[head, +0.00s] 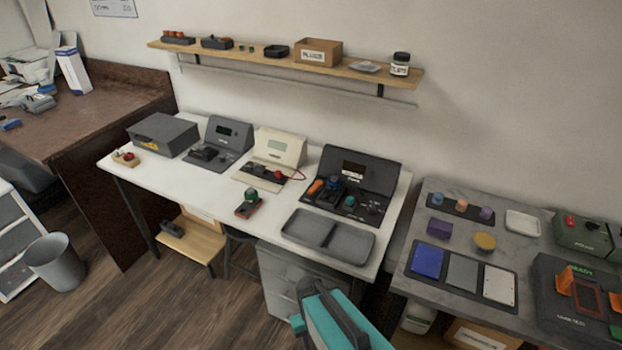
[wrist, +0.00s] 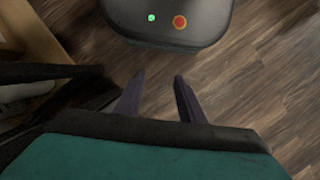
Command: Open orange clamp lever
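An orange upright lever-like part (head: 566,281) stands on the dark tester box (head: 560,325) at the far right of the head view. A second orange piece shows at the box's right edge. Another orange part (head: 316,187) lies on the dark station (head: 345,208) on the white table; I cannot tell for sure which one is the clamp lever. My gripper (wrist: 158,82) is open and empty in the wrist view, pointing down over the wooden floor, away from both orange parts. In the head view my teal arm is at the bottom centre; its fingers are hidden.
The grey table (head: 398,284) at the right holds a mat with blue, grey and white plates. The white table (head: 220,205) carries several instruments and a grey tray (head: 328,238). A shelf (head: 215,53) runs along the wall. Open floor lies at the lower left.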

